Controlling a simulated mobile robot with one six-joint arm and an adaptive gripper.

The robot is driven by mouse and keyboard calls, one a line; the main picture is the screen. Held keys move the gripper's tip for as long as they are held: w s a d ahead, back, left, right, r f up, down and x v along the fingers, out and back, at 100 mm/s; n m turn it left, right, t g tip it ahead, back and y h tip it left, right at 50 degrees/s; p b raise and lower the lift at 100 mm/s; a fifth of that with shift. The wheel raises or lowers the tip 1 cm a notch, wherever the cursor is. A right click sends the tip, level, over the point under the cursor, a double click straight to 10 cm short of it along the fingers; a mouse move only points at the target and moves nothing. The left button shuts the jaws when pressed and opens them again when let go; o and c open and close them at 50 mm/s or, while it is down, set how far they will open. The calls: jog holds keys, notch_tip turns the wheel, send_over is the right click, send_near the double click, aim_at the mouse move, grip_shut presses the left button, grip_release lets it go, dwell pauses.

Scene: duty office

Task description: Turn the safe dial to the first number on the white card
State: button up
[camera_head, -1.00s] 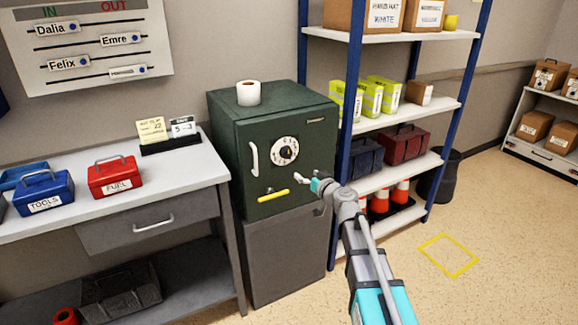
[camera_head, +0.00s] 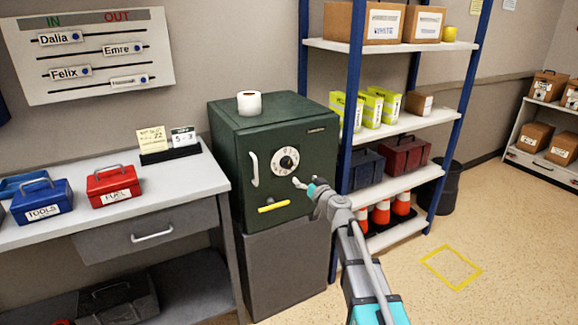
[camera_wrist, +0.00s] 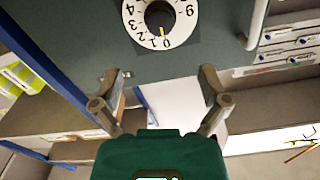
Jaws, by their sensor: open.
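The dial (camera_head: 286,160) is a white numbered ring with a dark centre knob on the dark green safe (camera_head: 315,150). In the wrist view the dial (camera_wrist: 160,14) appears upside down and cut off by the top edge, with a yellow mark by the 0 and 1. The white card (camera_head: 183,137) stands on the desk and seems to read 5 - 3. My gripper (camera_head: 298,183) is in front of the safe door, just below and right of the dial. In the wrist view my gripper (camera_wrist: 158,88) has its fingers wide apart with nothing between them.
A yellow note (camera_head: 152,140) stands beside the white card. The safe has a pale vertical handle (camera_head: 253,168) and a yellow bar (camera_head: 273,206). A paper roll (camera_head: 249,103) sits on top. A blue-post shelf (camera_head: 400,125) stands close on the right.

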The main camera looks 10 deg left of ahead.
aim_at(289, 165)
jog(key=x, duration=1.2)
jog(key=shift+s, duration=0.1)
jog(key=c, duration=1.2)
jog(key=shift+o, duration=0.2)
